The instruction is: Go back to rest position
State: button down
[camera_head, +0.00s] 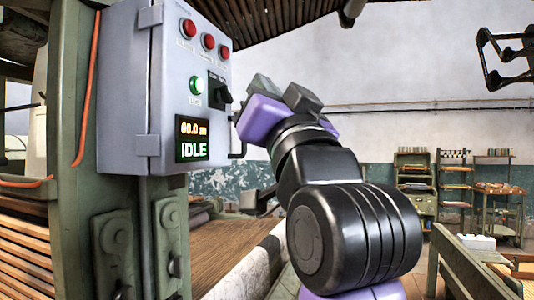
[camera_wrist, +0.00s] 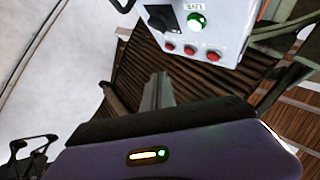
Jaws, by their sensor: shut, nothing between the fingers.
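My gripper (camera_wrist: 158,88) shows in the wrist view with its two grey fingers together and nothing between them. In the head view my gripper (camera_head: 268,104), purple and grey, is raised at the end of my bent black arm, just right of the control box (camera_head: 130,85). Its fingertips are hard to make out there. The light grey box carries three red buttons, a lit green button (camera_head: 196,85), a black knob (camera_head: 219,91) and a display (camera_head: 192,138) reading IDLE. In the wrist view the box (camera_wrist: 215,15) appears upside down beyond the fingers, apart from them.
A green machine frame (camera_head: 95,210) with an orange cable stands at left. A slatted brown surface (camera_head: 225,245) lies below the box. A green bench (camera_head: 465,260) stands at lower right, with shelves (camera_head: 415,175) behind. A black bracket (camera_head: 508,55) hangs at upper right.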

jog(key=s+d+f+h+b, duration=0.1)
jog(key=s+d+f, duration=0.15)
jog(key=f, duration=0.95)
jog(key=s+d+f+n+h, duration=0.15)
jog(key=d+f, duration=0.25)
jog(key=f, duration=0.9)
jog(key=s+d+f+b, duration=0.1)
jog(key=s+d+f, duration=0.2)
jog(key=f, duration=0.9)
jog(key=s+d+f+m+g+h+b, duration=0.1)
jog(key=s+d+f+g, duration=0.3)
jog(key=s+f, duration=1.1)
jog(key=s+d+f+m+g+h+b, duration=0.1)
jog(key=s+d+f+g+h, duration=0.3)
jog(key=s+f, duration=1)
jog(key=s+d+g+b, duration=0.1)
jog(key=s+d, duration=0.2)
jog(key=s, duration=0.1)
jog(key=shift+s+f+h, duration=0.3)
jog(key=shift+f+h, duration=0.05)
jog(key=shift+f, duration=0.05)
